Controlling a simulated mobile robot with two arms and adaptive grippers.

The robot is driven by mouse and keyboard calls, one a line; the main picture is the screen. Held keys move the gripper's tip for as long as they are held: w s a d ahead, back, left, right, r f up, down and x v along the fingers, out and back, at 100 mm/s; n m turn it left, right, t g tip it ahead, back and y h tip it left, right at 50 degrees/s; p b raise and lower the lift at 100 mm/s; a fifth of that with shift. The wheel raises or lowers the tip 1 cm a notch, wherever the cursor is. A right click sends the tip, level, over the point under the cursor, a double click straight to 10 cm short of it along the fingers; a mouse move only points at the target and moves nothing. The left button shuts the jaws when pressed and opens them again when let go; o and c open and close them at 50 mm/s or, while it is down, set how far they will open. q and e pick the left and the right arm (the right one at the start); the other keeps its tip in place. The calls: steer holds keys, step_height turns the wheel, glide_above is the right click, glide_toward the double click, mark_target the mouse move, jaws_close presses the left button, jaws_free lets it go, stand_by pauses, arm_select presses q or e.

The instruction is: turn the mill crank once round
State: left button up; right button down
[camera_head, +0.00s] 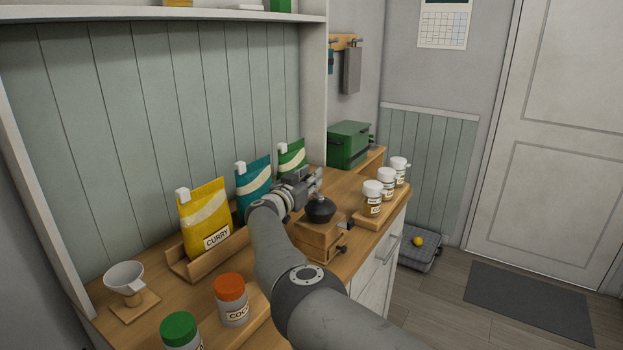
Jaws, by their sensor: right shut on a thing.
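The mill (318,240) is a wooden box with a small drawer knob on its front and a dark dome (320,210) on top. It stands upright on the wooden counter. My right arm reaches in from the bottom, and my right gripper (314,184) is above the dome. It is shut on the mill crank, whose handle is mostly hidden by the fingers. The angle of the crank cannot be made out. My left gripper is not in view.
Yellow, teal and green pouches (204,217) stand in a wooden rack behind my arm. White jars (372,197) stand on a small board right of the mill. Orange-lidded (232,300) and green-lidded (180,332) jars and a white funnel (125,278) are nearer. A green box (349,144) stands behind.

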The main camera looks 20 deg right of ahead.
steer(key=shift+r, duration=0.3)
steer(key=c, duration=1.5)
jaws_free()
steer(key=shift+w, duration=0.1)
steer(key=o, duration=0.3)
steer(key=shift+f, duration=0.15)
step_height(320, 180, up, 10)
steer(key=shift+f, duration=0.1)
